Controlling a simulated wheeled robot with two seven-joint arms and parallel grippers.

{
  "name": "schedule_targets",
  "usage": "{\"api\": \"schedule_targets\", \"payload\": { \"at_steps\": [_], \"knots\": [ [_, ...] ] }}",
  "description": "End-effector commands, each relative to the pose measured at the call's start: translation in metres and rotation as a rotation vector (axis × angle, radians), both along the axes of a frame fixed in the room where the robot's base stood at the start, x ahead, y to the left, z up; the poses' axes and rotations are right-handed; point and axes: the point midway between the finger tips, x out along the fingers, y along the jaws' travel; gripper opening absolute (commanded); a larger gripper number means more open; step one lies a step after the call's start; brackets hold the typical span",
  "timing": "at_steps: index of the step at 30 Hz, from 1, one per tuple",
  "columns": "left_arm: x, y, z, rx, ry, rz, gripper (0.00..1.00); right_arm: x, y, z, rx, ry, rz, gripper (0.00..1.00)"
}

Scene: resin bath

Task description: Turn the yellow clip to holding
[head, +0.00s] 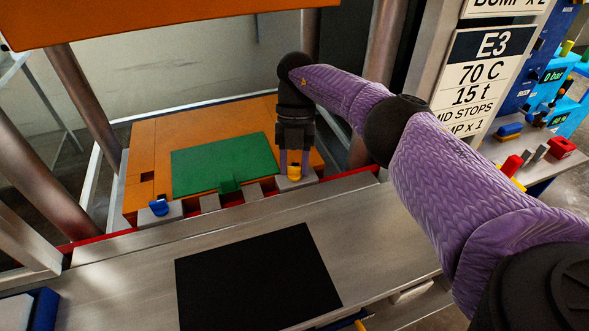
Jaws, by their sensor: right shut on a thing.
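The yellow clip (294,170) sits on a grey block at the front right corner of the orange plate (146,157). My right gripper (294,165) reaches down over it and is shut on it. The fingers partly cover the clip, so I cannot tell its exact turn. A blue clip (159,207) sits on a similar block at the front left corner of the plate. My left gripper is not in view.
A green sheet (222,166) with a tab lies on the orange plate. A metal table (130,275) with a black mat (255,280) is in front. Metal columns (87,100) flank the plate and an orange slab (150,20) hangs above. A sign (480,75) stands right.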

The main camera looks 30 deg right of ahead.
Motion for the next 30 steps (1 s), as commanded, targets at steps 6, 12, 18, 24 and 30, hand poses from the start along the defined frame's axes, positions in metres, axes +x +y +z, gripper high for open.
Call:
{"api": "schedule_targets", "payload": {
  "at_steps": [6,12,18,24,30],
  "knots": [
    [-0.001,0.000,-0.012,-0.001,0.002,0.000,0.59,0.001,0.001,-0.001,0.000,-0.002,0.172,0.00],
    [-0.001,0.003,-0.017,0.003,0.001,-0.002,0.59,0.001,0.001,0.000,-0.001,-0.003,0.294,0.00],
    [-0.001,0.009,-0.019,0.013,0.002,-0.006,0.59,0.001,0.001,0.000,-0.001,-0.003,0.371,0.00],
    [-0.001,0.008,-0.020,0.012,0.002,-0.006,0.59,0.001,0.001,0.001,0.000,-0.004,0.406,0.00],
    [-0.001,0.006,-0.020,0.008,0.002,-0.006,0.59,0.001,0.001,0.001,-0.001,-0.003,0.414,0.00]
  ]
}}
